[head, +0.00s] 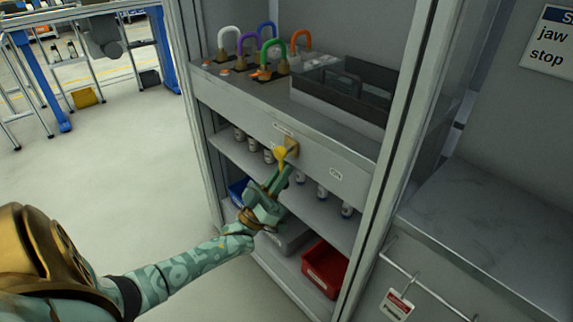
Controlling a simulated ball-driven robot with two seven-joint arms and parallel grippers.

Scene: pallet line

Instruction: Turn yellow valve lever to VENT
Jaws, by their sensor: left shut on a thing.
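The yellow valve lever (281,154) is on the grey front panel of the cabinet, at a brass-coloured valve body (292,147). My left gripper (281,172) reaches up to it from below left and is shut on the lever. The fingers hide part of the lever. A small label (284,130) is above the valve and another label (336,174) is to its right; I cannot read either. My right gripper is out of view.
Coloured hooped pieces (268,55) and a dark open tray (345,90) are on the shelf above. Small bottles (322,191) stand on the shelf below. A red bin (325,268) is lower down. A cabinet post (388,160) stands at right. Open floor lies left.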

